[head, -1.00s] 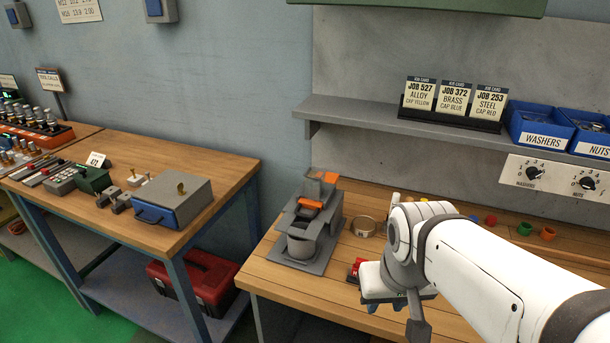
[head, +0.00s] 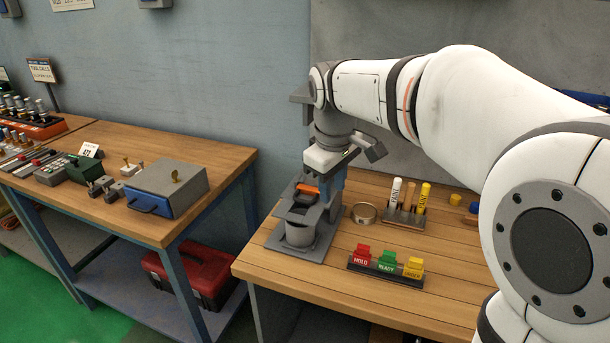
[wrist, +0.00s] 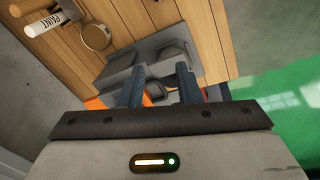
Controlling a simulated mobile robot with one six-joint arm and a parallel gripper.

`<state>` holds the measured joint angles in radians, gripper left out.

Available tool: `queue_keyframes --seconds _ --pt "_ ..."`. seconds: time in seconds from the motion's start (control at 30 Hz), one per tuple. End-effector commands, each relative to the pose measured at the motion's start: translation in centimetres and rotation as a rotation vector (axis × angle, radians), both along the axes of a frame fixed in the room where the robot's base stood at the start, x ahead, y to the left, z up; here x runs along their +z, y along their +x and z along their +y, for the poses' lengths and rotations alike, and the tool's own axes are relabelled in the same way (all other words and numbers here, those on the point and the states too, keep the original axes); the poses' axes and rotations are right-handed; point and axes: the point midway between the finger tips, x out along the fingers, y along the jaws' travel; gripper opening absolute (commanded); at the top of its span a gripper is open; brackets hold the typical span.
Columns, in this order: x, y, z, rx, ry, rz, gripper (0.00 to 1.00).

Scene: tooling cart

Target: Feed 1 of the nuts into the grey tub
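The grey tub (head: 299,235) stands upright on the base of a grey stepped feeder (head: 283,252) at the left of the wooden bench. An orange part (head: 307,189) sits on the feeder above the tub. My gripper (head: 332,198) points down at the upper part of the feeder, close to the orange part; contact cannot be told. In the wrist view my gripper (wrist: 160,82) has its two blue-grey fingers apart, with grey feeder parts seen between them. Orange (wrist: 95,102) shows beside the left finger. No nuts can be made out.
A round tin (head: 363,212) stands right of the feeder. A HOLD/READY sign block (head: 385,265) sits at the bench front. My arm covers the shelf area. A second bench (head: 150,220) stands left, across a gap.

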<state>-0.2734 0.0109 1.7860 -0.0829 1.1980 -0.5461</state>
Motion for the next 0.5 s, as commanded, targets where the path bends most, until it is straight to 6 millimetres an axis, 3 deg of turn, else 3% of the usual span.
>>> queue_keyframes --seconds 0.03,0.2,0.37,0.5 --pt "-0.4 1.8 1.7 0.080 -0.019 0.008 0.31" --pt "0.0 5.1 5.4 0.266 -0.062 0.025 0.31" --pt "-0.2 6.1 6.7 0.331 -0.078 0.032 0.31" --pt "-1.7 6.4 6.7 0.337 -0.080 0.034 0.31"
